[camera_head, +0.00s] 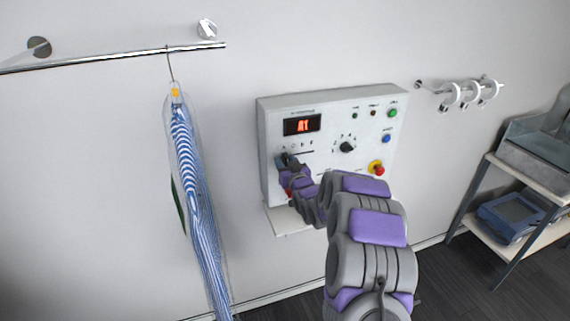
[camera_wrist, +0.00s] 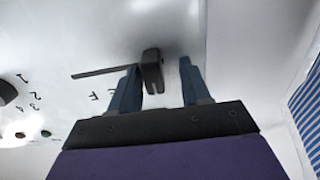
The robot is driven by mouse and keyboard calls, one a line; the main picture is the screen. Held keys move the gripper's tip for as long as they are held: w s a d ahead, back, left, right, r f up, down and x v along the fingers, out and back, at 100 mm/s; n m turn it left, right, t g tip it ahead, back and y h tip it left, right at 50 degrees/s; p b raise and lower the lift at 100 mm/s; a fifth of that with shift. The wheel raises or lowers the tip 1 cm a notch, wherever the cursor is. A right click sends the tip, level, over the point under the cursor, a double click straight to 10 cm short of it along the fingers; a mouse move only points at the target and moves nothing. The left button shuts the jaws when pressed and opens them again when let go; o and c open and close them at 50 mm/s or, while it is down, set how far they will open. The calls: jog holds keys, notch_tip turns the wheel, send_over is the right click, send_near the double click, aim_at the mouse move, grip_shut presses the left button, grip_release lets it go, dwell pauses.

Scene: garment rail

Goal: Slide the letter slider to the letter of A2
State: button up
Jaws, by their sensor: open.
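The pale control panel (camera_head: 330,135) hangs on the wall, and its red display (camera_head: 302,125) reads A1. The dark letter slider (camera_wrist: 152,68) sits at one end of its slot (camera_wrist: 100,72), at the left end in the head view. My gripper (camera_wrist: 160,66) is open, its two blue fingers on either side of the slider knob, with a visible gap at the right finger. In the head view my gripper (camera_head: 288,162) is at the panel's left side and hides most of the slider. One letter mark (camera_wrist: 94,97) shows near the slot.
A rotary knob (camera_head: 347,147) with marks around it sits right of the slider. A bagged striped shirt (camera_head: 190,155) hangs at left; a shelf (camera_head: 510,165) stands at right.

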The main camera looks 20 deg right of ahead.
jog(key=s, duration=1.7)
jog(key=shift+s+d+p, duration=0.15)
jog(key=shift+d+p, duration=0.1)
jog(key=shift+p, duration=0.05)
jog(key=shift+f, duration=0.1)
jog(key=s+a+g+b, duration=0.1)
jog(key=s+a+g, duration=0.3)
jog(key=s, duration=1.1)
jog(key=s+a+g+b, duration=0.1)
jog(key=s+a+g, duration=0.3)
jog(key=s+g, duration=0.5)
jog(key=s+a+f+g+b, duration=0.1)
jog(key=s+a+g, duration=0.3)
jog(key=s, duration=1.7)
jog(key=g+b, duration=0.1)
jog(key=g, duration=0.1)
jog(key=shift+a+g+h, duration=0.2)
jog(key=shift+g+h, duration=0.1)
jog(key=shift+g, duration=0.1)
jog(key=shift+o, duration=0.3)
